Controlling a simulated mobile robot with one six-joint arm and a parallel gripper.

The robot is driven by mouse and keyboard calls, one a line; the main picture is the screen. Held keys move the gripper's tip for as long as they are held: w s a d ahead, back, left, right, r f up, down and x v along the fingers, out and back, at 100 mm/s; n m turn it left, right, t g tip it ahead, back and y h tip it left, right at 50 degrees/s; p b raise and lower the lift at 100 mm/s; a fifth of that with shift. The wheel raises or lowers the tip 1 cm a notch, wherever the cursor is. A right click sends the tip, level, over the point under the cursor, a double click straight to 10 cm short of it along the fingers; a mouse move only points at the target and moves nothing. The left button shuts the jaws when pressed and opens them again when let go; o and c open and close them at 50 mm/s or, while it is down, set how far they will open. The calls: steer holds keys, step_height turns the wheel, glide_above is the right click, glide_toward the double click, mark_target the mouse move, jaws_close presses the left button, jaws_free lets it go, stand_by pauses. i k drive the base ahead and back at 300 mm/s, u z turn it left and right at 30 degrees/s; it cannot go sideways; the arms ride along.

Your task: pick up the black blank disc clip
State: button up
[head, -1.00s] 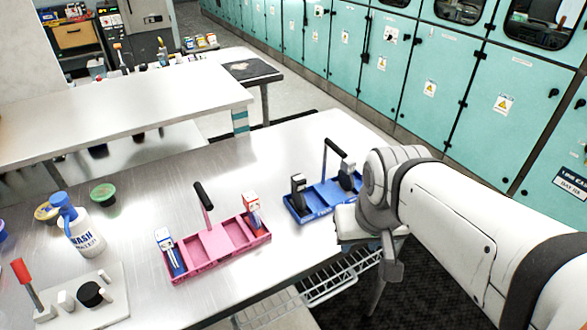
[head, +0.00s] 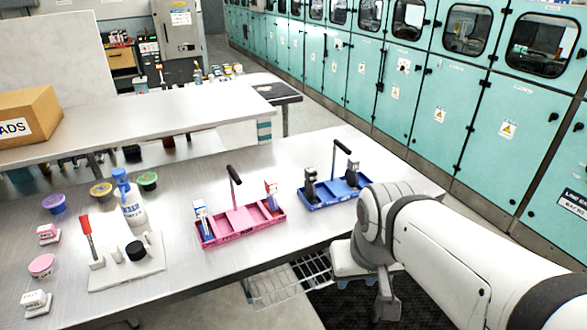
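Two dark clip-like pieces stand in the blue tray (head: 325,204), which has an upright black handle. One is the left dark clip (head: 310,184); the other is the right dark clip (head: 352,173), at the tray's far right. Their faces are too small to tell which is the blank disc clip. A short black round piece (head: 136,251) also sits on a white board at the left. My gripper (head: 386,303) hangs at the arm's end, to the right of the table's front edge and apart from the trays. Its fingers are mostly hidden, so its opening does not show.
A pink tray (head: 240,234) holds a blue-and-white and a red-and-white piece. A wash bottle (head: 129,202), small coloured tubs and the white board (head: 112,272) with a red-handled tool occupy the left. A wire rack (head: 290,280) hangs below the front edge. Teal cabinets (head: 440,100) line the back.

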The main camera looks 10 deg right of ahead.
mark_target(311, 174)
steer(key=z, duration=0.05)
steer(key=i, duration=1)
steer(key=u, duration=0.05)
